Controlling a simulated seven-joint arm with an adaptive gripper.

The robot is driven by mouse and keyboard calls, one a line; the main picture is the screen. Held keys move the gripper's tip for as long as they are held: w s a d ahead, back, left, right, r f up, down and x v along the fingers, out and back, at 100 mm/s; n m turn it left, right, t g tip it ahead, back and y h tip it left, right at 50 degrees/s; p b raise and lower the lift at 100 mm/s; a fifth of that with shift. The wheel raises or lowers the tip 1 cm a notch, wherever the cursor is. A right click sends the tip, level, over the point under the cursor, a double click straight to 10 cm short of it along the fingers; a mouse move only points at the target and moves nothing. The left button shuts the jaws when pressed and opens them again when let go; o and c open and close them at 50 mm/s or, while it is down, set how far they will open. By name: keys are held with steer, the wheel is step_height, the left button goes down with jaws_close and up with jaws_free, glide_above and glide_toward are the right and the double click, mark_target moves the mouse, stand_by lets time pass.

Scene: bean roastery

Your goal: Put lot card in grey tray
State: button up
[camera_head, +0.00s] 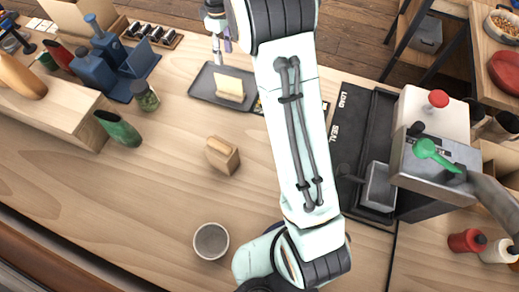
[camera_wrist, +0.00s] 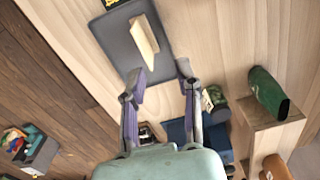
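The grey tray (camera_head: 203,92) lies on the wooden bench left of my arm in the head view; it also shows at the top of the wrist view (camera_wrist: 112,28). A pale cream lot card (camera_head: 229,87) is inside the tray, seemingly on edge or tilted; its exact lean is hard to tell. It also shows in the wrist view (camera_wrist: 146,38). My gripper (camera_head: 222,45) is by the tray's far edge in the head view. In the wrist view its two fingers (camera_wrist: 160,76) are spread with nothing between them, and the card is beyond the tips.
A small wooden block (camera_head: 222,156) and a grey round cup (camera_head: 211,241) stand on the bench. A green scoop-like piece (camera_head: 119,129), a jar (camera_head: 145,95) and blue equipment (camera_head: 94,72) are at left. A sealing machine (camera_head: 432,155) stands at right. Mid-bench is mostly clear.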

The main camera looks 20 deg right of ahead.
steer(key=s+a+r+m, duration=0.2)
steer(key=s+r, duration=0.4)
steer(key=s, duration=0.4)
steer(key=s+a+f+m, duration=0.1)
steer(key=s+m, duration=0.1)
steer(key=s, duration=0.9)
steer(key=s+a+f+m, duration=0.1)
steer(key=s+a+m, duration=0.1)
steer(key=s, duration=0.8)
steer(key=shift+s+f+m+y, duration=0.3)
steer(key=shift+s, duration=0.1)
